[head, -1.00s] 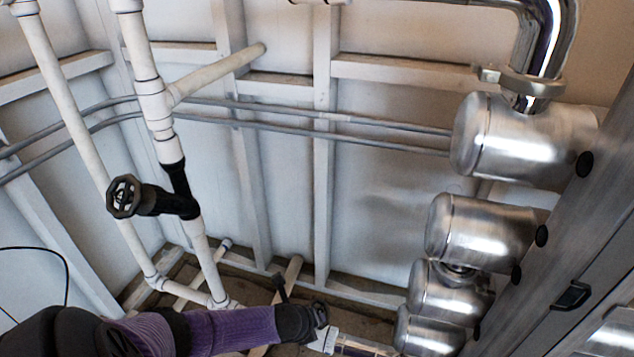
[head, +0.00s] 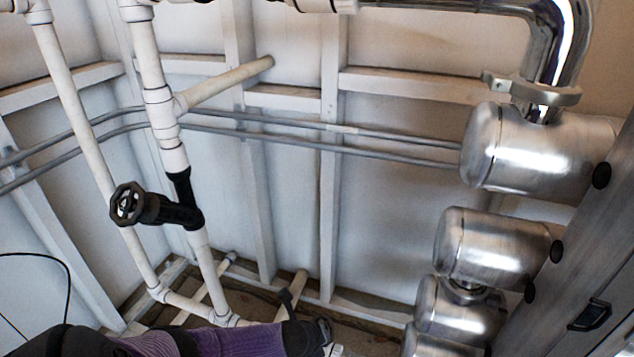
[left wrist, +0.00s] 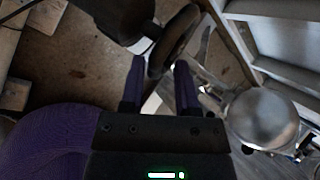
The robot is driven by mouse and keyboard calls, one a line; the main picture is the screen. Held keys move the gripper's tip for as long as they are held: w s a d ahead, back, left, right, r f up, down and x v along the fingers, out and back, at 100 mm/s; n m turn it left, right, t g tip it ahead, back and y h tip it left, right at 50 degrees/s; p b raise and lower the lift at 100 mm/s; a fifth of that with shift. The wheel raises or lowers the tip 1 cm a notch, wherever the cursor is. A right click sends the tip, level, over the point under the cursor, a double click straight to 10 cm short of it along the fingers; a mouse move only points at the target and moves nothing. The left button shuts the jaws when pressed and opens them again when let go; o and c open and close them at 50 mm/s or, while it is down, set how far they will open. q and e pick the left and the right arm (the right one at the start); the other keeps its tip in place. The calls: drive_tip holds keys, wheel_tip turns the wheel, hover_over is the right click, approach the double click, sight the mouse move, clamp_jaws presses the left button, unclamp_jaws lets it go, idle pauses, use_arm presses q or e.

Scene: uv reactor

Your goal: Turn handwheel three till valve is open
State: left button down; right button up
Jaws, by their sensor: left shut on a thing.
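In the left wrist view a dark handwheel (left wrist: 172,42) on a black valve body (left wrist: 122,18) is seen nearly edge-on. Its rim runs between the two fingers of my left gripper (left wrist: 159,66), which is shut on it. In the head view my left gripper (head: 308,337) is at the bottom edge, at the end of my purple arm; the wheel it holds cannot be made out clearly there. Another black handwheel (head: 127,203) sits on a black valve (head: 182,207) at left, apart from my gripper. I cannot read a number on either wheel. My right gripper is not in view.
White pipes (head: 80,130) rise at left, and two thin grey pipes (head: 300,140) run along the wall. Several steel cylinders (head: 535,150) stand in a column at right beside a dark metal frame (head: 600,240). Open space lies before the middle wall.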

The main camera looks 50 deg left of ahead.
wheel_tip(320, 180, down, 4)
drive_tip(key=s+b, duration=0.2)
drive_tip(key=b, duration=0.3)
use_arm(q)
drive_tip(key=f+n+y+b, duration=0.1)
drive_tip(key=n+y, duration=0.2)
drive_tip(key=y, duration=0.1)
drive_tip(key=w+d+f+n+y+b, duration=0.1)
drive_tip(key=n+y+b, duration=0.1)
drive_tip(key=n+y, duration=0.2)
drive_tip(key=d+f+n+y+b, duration=0.1)
drive_tip(key=n+y+b, duration=0.1)
drive_tip(key=n+y, duration=0.2)
drive_tip(key=shift+w+f+t, duration=0.1)
drive_tip(key=shift+w+t, duration=0.2)
drive_tip(key=shift+t, duration=0.1)
drive_tip(key=shift+w+n+g+y, duration=0.15)
drive_tip(key=shift+n+g+y, duration=0.15)
drive_tip(key=shift+n+y, duration=0.3)
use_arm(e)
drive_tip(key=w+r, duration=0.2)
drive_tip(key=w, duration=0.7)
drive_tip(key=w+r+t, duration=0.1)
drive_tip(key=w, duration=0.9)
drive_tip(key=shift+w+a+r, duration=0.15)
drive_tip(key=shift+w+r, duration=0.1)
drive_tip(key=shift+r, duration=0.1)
use_arm(q)
drive_tip(key=shift+a, duration=0.1)
